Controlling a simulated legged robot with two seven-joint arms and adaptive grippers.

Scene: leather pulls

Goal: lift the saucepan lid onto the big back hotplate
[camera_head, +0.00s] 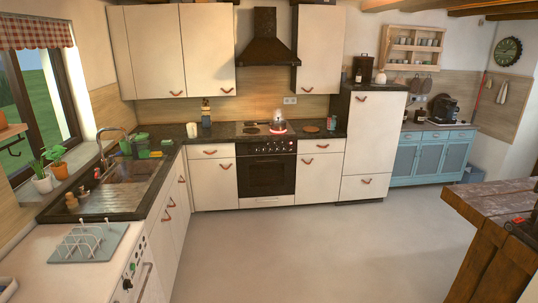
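The hob (264,129) is set in the dark worktop against the back wall, far from me. A dark round hotplate (251,130) shows on its left side. A shiny kettle-like pot (278,121) stands on the right side, with a red glow around its base. I cannot tell the big back hotplate apart at this distance. I cannot make out the saucepan lid with certainty. A flat round brownish thing (311,129) lies on the worktop right of the hob; I cannot tell what it is. Neither of my grippers shows.
The oven (266,174) is below the hob, the hood (265,45) above. A dark-topped counter with a sink (128,170) runs along the left. A wire rack (85,242) is front left. A wooden table (490,205) is at right. The middle floor (300,250) is clear.

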